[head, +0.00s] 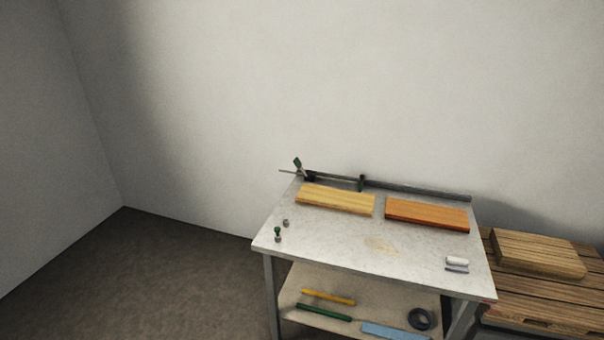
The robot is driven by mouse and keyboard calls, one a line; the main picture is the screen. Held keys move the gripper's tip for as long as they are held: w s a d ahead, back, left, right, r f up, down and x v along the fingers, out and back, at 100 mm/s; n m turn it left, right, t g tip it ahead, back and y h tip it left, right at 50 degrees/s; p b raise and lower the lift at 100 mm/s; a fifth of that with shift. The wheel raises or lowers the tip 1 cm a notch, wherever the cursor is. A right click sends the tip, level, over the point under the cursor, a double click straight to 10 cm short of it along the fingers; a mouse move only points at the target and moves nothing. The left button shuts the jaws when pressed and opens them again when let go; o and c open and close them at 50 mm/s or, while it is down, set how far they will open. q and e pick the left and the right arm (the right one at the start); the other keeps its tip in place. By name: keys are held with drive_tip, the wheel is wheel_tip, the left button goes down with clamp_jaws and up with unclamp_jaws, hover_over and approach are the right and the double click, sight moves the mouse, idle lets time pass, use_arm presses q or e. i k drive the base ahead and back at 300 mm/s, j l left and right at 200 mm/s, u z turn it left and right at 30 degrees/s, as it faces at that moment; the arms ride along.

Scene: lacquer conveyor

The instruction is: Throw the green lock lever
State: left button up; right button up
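A dark green lever-like part (298,164) stands up, tilted, at the left end of a long metal bar (420,190) along the back edge of the worktable. A second small dark green part (362,183) sits on the bar near its middle. A small post with a green top (277,233) stands at the table's front left. At this size I cannot tell for certain which of them is the lock lever. Neither of my grippers is in view.
The worktable (340,250) carries a pale board (336,199) and an orange-brown board (427,214). White and grey small items (457,262) lie at front right. A lower shelf (375,318) holds tools and a dark ring. A wooden block (538,254) lies on a pallet (540,300) at right. Floor at left is clear.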

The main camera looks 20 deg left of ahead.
sight(296, 161)
drive_tip(key=i+j+z, duration=0.1)
drive_tip(key=i+j, duration=0.2)
drive_tip(key=i+j+z, duration=0.1)
drive_tip(key=i+j, duration=0.15)
drive_tip(key=j, duration=0.3)
drive_tip(key=i+j, duration=0.3)
drive_tip(key=j, duration=0.2)
drive_tip(key=l+z, duration=0.05)
